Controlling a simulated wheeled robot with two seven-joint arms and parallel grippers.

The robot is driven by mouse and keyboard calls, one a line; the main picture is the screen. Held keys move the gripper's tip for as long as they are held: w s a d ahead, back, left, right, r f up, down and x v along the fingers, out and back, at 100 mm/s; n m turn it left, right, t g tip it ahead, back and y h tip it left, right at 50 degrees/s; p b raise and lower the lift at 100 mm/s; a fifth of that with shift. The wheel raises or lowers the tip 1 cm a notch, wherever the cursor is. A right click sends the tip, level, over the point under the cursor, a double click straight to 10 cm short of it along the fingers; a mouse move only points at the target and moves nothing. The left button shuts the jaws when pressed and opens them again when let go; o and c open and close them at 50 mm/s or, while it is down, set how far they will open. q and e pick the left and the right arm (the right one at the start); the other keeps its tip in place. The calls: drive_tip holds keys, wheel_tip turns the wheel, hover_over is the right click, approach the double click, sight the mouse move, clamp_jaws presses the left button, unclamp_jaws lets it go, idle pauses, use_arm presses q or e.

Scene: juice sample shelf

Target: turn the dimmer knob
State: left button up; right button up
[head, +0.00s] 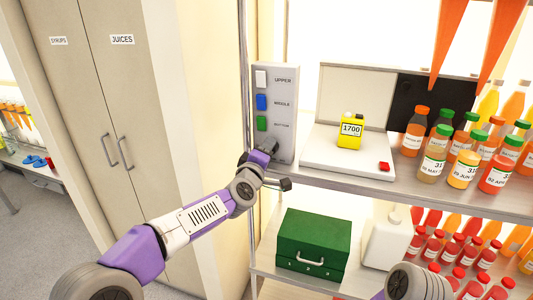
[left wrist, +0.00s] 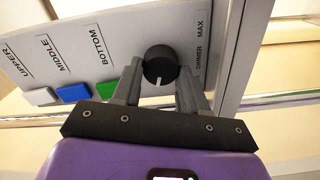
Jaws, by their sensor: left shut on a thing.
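The black dimmer knob (left wrist: 160,66) sits on a light grey switch panel (left wrist: 130,30), with a white mark on its face and the words DIMMER and MAX beside it. My left gripper (left wrist: 161,78) is at the knob, shut on it with one finger on each side. In the head view the left gripper (head: 262,156) is at the lower part of the panel (head: 285,100), and the arm hides the knob. The panel also carries a white, a blue and a green switch labelled UPPER, MIDDLE and BOTTOM. My right gripper is not clearly visible.
Juice bottles (head: 463,168) stand further right. A green box (head: 312,243) and a white jug (head: 387,240) are on the shelf below. A tall cabinet (head: 105,90) is at left.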

use_arm(q)
drive_tip(key=o, duration=1)
drive_tip(key=shift+o, duration=0.2)
drive_tip(key=b+v, duration=0.1)
drive_tip(key=v, duration=0.6)
drive_tip(key=shift+s, duration=0.25)
drive_tip(key=shift+r, duration=0.1)
